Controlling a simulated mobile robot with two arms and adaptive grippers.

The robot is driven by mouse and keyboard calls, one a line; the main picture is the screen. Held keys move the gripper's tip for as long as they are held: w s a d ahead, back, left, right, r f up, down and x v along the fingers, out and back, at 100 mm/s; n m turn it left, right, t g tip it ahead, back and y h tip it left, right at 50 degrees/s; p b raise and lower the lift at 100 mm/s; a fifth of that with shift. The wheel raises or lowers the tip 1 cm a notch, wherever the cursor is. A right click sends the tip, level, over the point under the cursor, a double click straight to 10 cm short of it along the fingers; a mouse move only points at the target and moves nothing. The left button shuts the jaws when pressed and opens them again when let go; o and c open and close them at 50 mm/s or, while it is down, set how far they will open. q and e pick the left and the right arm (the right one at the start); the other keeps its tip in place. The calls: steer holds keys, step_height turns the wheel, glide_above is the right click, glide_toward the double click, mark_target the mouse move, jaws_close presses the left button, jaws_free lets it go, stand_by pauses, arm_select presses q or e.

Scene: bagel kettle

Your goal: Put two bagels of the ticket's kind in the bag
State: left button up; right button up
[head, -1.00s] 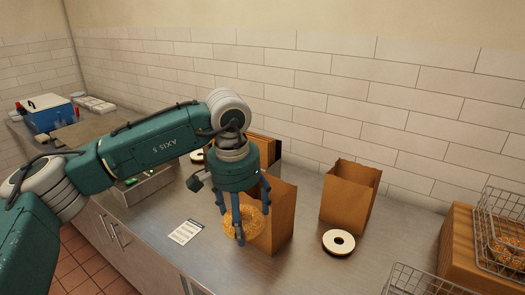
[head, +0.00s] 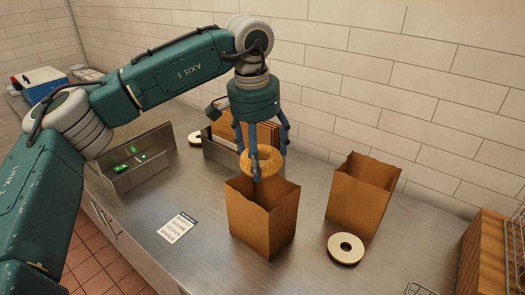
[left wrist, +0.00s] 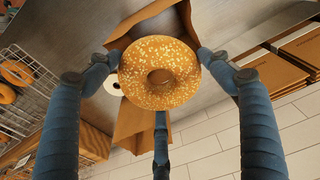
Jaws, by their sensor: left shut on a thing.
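My left gripper (head: 262,165) is shut on a bagel (head: 262,158) with pale seeds on a golden crust. It holds the bagel just above the open mouth of the front paper bag (head: 262,222). In the left wrist view the seeded bagel (left wrist: 160,72) sits between the fingers, with the bag behind it. A second open brown bag (head: 360,200) stands to the right. The ticket (head: 178,227) lies on the counter left of the front bag; its print is too small to read surely. The front bag's inside is hidden. My right gripper is not in view.
Folded bags stand in a holder (head: 222,152) behind the gripper. A metal box with green lights (head: 138,160) stands left. Wire baskets with bagels (left wrist: 25,80) show in the wrist view.

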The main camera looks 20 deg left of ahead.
arm_select(q)
step_height(320, 180, down, 2)
steer(key=shift+w+f+b, duration=0.1)
steer(key=shift+f+b, duration=0.05)
steer(key=shift+b, duration=0.55)
steer(key=f, duration=0.1)
steer(key=f+b, duration=0.1)
steer(key=f, duration=0.1)
steer(key=shift+w+f+b, duration=0.25)
steer(key=shift+f+b, duration=0.05)
steer(key=shift+b, duration=0.1)
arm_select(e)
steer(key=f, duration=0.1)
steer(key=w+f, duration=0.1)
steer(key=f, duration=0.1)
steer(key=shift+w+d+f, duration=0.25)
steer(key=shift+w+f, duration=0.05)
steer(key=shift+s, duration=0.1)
arm_select(q)
steer(key=o, duration=1.2)
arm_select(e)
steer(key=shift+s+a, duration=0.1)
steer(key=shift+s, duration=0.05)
